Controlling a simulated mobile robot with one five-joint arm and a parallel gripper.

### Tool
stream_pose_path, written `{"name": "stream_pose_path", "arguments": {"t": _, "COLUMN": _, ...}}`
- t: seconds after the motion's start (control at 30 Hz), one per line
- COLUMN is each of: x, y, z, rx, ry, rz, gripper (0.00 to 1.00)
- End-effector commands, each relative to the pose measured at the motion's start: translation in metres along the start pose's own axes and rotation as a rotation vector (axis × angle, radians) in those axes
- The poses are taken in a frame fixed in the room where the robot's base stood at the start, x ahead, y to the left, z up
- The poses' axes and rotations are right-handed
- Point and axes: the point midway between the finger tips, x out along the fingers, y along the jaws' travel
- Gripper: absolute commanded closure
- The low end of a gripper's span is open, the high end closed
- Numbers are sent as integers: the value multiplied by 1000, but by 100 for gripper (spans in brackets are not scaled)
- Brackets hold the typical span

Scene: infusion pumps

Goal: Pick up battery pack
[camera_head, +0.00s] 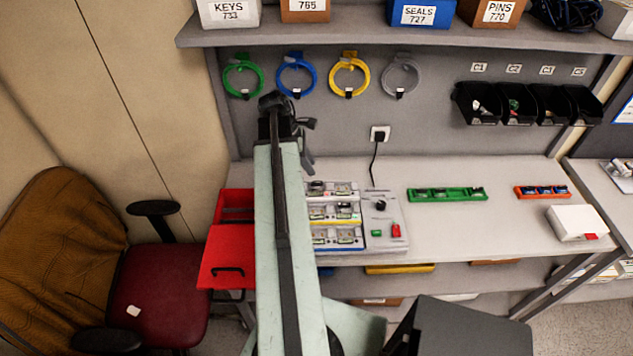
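No single item can be clearly made out as the battery pack. Small dark parts sit in a green tray (447,199) on the bench right of centre, and similar dark parts with blue sit in an orange tray (542,197) further right. Either tray could hold battery packs; they are too small to tell. My gripper (305,150) is dark, at the far end of my pale green arm, in front of the back panel and left of both trays. Its fingers are too unclear to show whether they are open or shut.
A grey tester (381,225) with red and green buttons stands beside racked pump units (338,213). A white box (578,222) is at the bench's right. A red drawer cabinet (228,255) and chair (157,290) are left. Bare bench (505,225) lies around the trays.

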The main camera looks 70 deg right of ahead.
Motion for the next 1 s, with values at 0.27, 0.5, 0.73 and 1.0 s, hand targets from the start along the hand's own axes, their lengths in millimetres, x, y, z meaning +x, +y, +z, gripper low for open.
{"name": "stream_pose_path", "arguments": {"t": 0.27, "x": 29, "y": 0, "z": -3, "rx": 1, "ry": 1, "rz": 1, "gripper": 67}}
{"name": "stream_pose_path", "arguments": {"t": 0.5, "x": 48, "y": -1, "z": -4, "rx": 1, "ry": 1, "rz": 1, "gripper": 67}}
{"name": "stream_pose_path", "arguments": {"t": 0.73, "x": 81, "y": -2, "z": -3, "rx": 1, "ry": 1, "rz": 2, "gripper": 67}}
{"name": "stream_pose_path", "arguments": {"t": 1.0, "x": 77, "y": -1, "z": -1, "rx": 0, "ry": 1, "rz": 2, "gripper": 84}}
